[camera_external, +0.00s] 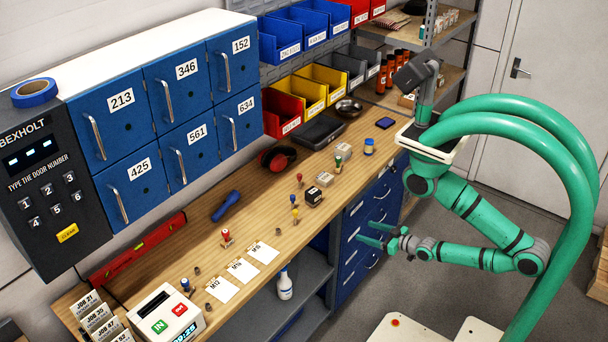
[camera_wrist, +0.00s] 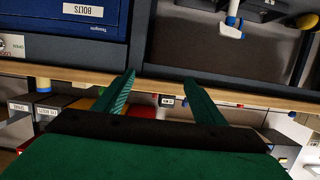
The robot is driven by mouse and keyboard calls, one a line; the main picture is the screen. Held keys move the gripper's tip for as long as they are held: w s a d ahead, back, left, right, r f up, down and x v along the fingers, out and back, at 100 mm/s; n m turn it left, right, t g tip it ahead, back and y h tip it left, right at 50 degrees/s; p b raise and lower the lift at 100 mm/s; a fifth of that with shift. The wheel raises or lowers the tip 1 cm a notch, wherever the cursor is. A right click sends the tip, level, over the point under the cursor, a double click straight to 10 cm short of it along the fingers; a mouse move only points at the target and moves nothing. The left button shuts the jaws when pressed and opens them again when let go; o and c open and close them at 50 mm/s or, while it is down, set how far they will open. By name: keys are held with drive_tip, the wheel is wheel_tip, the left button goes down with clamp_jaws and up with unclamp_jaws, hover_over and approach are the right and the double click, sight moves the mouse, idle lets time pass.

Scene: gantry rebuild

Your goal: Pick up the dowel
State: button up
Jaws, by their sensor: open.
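I cannot make out a dowel for certain in either view. Several small dark cylindrical pieces (camera_external: 197,271) lie on the wooden bench (camera_external: 262,206) near the white cards, too small to name. My gripper (camera_external: 369,234) is open and empty. It is in front of the bench's blue drawers, off to the right of the bench top. In the wrist view its two green fingers (camera_wrist: 158,80) are spread with nothing held between them, and the bench edge (camera_wrist: 70,72) lies beyond them.
On the bench are a blue handled tool (camera_external: 225,206), stamps (camera_external: 226,237), a red level (camera_external: 138,249), a white device (camera_external: 165,314) and red ear defenders (camera_external: 278,157). A white bottle (camera_external: 284,284) stands on the lower shelf. Blue lockers (camera_external: 165,110) stand behind.

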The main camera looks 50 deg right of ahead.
idle(0.3)
drive_tip(key=c, duration=1)
